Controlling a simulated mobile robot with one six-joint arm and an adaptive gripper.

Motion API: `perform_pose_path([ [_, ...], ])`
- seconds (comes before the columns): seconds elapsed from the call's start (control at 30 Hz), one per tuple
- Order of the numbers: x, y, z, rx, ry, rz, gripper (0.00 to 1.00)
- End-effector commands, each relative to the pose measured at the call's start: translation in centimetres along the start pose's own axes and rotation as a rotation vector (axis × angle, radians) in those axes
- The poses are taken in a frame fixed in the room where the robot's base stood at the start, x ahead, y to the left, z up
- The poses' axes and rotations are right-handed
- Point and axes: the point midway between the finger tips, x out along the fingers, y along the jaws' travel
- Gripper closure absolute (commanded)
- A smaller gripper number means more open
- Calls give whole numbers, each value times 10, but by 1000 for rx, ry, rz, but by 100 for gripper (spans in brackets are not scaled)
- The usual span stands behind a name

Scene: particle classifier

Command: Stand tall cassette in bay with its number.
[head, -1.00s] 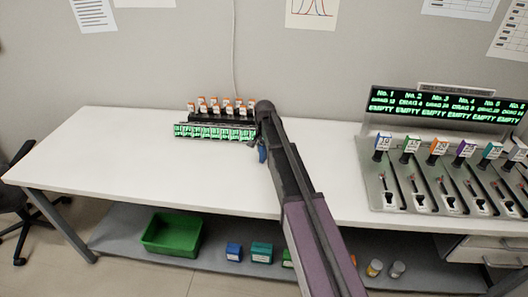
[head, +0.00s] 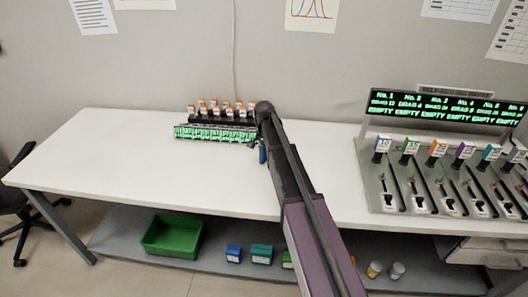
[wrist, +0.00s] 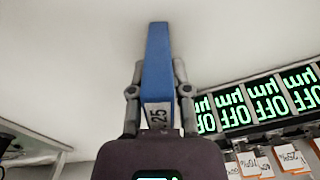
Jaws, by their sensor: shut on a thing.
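My gripper (wrist: 157,78) is shut on a tall blue cassette (wrist: 157,50). Its white label shows a number that looks like 25, turned sideways in the wrist view. In the head view the cassette (head: 262,155) is a small blue strip beneath the end of my arm, over the white bench. Whether its lower end touches the bench is unclear. A black device with a row of green displays (head: 213,133) stands just left of the gripper. In the wrist view these displays (wrist: 265,100) read "OFF" and "µm", upside down. My arm hides part of its right end.
Several orange-and-white labelled pieces (head: 215,106) stand behind the displays. A grey machine (head: 393,196) with sloped lanes, coloured tags and a screen (head: 440,106) reading "EMPTY" is at right. The white bench (head: 120,160) is clear at left and between the two devices. A green bin (head: 171,237) sits below.

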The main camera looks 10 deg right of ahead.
Motion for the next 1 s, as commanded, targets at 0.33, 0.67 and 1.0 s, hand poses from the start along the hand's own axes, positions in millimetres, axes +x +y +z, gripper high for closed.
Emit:
perform_pose_path([
  [0.33,-30,0,0,0,0,0,100],
  [0.67,-37,49,47,0,0,0,100],
  [1.0,-43,97,92,-1,0,0,100],
])
